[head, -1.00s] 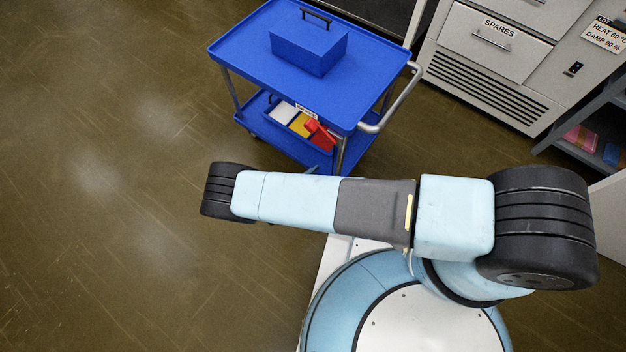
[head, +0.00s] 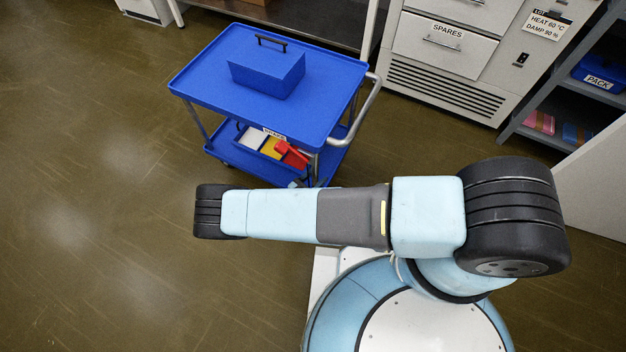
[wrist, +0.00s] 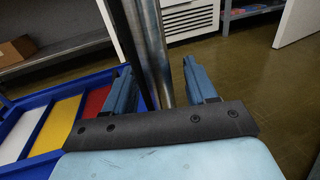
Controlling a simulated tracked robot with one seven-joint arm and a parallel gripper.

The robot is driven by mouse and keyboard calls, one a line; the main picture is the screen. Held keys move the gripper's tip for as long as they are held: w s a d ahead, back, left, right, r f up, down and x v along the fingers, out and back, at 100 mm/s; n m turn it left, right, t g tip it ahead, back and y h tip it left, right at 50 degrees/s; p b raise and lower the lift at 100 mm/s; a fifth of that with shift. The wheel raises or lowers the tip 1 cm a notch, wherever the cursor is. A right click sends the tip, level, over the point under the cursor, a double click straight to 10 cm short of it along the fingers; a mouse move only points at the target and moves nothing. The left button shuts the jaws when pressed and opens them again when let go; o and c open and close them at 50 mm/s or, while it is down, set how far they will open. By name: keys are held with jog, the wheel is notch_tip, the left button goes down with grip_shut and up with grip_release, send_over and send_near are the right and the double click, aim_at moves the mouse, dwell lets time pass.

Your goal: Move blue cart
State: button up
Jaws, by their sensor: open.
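The blue cart (head: 200,85) stands ahead of my base in the head view. It has a top tray, a lower shelf, metal legs and a bent metal handle (head: 364,112) on its right side. In the wrist view, my gripper (wrist: 158,68) is open, with one blue-grey finger on each side of an upright metal post (wrist: 150,45) of the cart. I cannot tell whether either finger touches the post. The cart's blue lower shelf (wrist: 45,95) shows to the left. In the head view my arm mostly hides the gripper.
A blue box (head: 267,72) with a black handle sits on the cart's top. Lower down are white, yellow and red bins (head: 270,146) and a red item. A grey cabinet (head: 450,60) and shelving (head: 565,95) stand behind. The floor to the left is clear.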

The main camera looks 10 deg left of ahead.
grip_shut()
dwell(0.5)
dwell(0.9)
